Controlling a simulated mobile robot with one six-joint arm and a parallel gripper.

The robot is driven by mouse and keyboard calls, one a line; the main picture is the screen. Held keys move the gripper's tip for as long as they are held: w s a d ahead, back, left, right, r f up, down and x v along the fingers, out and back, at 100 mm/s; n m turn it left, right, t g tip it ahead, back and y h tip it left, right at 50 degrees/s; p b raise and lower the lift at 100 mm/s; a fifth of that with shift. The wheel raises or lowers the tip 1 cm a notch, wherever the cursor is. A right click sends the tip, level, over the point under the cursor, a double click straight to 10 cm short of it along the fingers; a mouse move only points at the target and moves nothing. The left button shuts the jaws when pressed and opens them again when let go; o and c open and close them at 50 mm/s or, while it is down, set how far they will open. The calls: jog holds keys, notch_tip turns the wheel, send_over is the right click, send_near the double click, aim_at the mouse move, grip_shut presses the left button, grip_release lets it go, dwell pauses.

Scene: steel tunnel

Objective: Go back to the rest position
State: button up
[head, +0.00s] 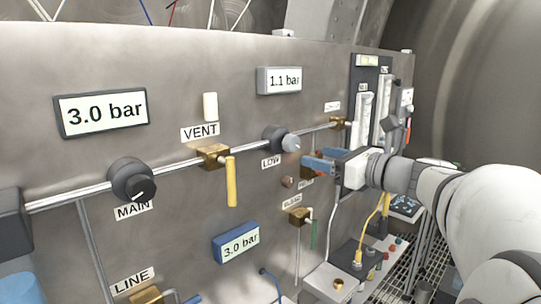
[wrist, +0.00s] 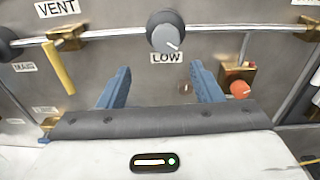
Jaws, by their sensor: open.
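My gripper (head: 318,162) is in front of the steel panel, just below and right of the LOW knob (head: 281,139). In the wrist view my gripper (wrist: 160,88) shows two blue fingers spread apart with nothing between them. The LOW knob (wrist: 166,32) is grey with a dark collar and sits above the gap between the fingers, apart from them. My white and grey arm reaches in from the right side of the head view.
The panel carries a MAIN knob (head: 132,181), a yellow VENT lever (head: 232,181) and a pipe (head: 80,195). Displays read 3.0 bar (head: 104,112), 1.1 bar (head: 280,80) and 3.0 bar (head: 237,243). An orange knob (wrist: 240,89) is close to the right finger. A bench with cables (head: 362,250) stands below.

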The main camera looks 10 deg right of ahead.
jog(key=s+a+f+n+g+h, duration=0.1)
jog(key=s+a+f+n+g, duration=0.25)
jog(key=f, duration=0.25)
jog(key=s+a+f+n+g+h, duration=0.1)
jog(key=s+a+f+n+g, duration=0.15)
jog(key=s+f+n, duration=0.2)
jog(key=s+a+f+n+g+h, duration=0.1)
jog(key=s+a+f+n+g, duration=0.1)
jog(key=s+a+f+n, duration=0.25)
jog(key=s+d+f+n+g+h, duration=0.1)
jog(key=s+d+f+n+h, duration=0.1)
jog(key=f+n, duration=0.4)
jog(key=s+d+f+n+g+h, duration=0.2)
jog(key=s+f+n+h, duration=0.3)
jog(key=n, duration=0.4)
jog(key=shift+s+d+f+n+h, duration=0.35)
jog(key=shift+s+d+f, duration=0.1)
jog(key=shift+s+d, duration=0.2)
jog(key=shift+w, duration=0.1)
